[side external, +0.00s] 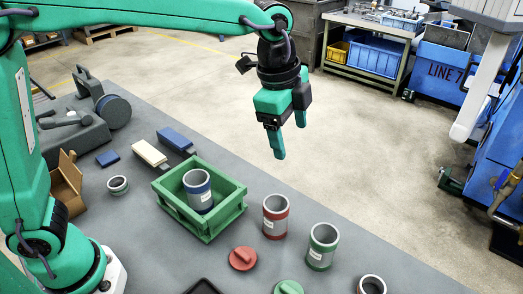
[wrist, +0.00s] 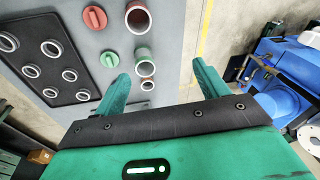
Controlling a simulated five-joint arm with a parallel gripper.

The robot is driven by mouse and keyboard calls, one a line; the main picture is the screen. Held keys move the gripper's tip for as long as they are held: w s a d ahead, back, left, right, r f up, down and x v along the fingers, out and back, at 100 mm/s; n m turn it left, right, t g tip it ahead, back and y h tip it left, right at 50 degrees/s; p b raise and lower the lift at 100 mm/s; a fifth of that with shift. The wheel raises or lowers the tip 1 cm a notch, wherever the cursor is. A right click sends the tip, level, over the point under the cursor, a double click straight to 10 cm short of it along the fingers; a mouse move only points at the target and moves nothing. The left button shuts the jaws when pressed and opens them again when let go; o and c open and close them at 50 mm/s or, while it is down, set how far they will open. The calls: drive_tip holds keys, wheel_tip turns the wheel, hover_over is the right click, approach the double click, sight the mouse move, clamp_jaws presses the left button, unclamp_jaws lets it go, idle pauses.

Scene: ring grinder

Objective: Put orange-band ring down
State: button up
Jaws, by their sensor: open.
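My gripper (side external: 290,140) hangs in the air above and behind the red and green canisters in the side view, with its fingers pointing down. In the wrist view its two green fingers (wrist: 163,82) are spread apart, with nothing held between them. A small grey ring with an orange tint (wrist: 147,85) shows between the fingertips in the wrist view, on the table beyond them. I cannot tell for certain which one is the orange-band ring. A grey round piece (side external: 371,285) is cut by the side view's bottom edge.
A red canister (side external: 275,217) and a green canister (side external: 321,248) stand on the grey table, with a red lid (side external: 243,258) and green lid (side external: 288,287) nearby. A green crate (side external: 230,217) holds a blue-banded canister (side external: 198,190). A black tray (wrist: 88,84) holds several rings.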

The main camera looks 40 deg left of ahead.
drive_tip(key=s+a+r+n+t, duration=0.2)
drive_tip(key=s+a+n, duration=0.6)
drive_tip(key=a, duration=0.5)
drive_tip(key=s+a+f+n+t+y, duration=0.1)
drive_tip(key=s+a+f+n, duration=0.3)
drive_tip(key=s+a+n, duration=0.4)
drive_tip(key=shift+s+a+f, duration=0.3)
drive_tip(key=shift+s, duration=0.9)
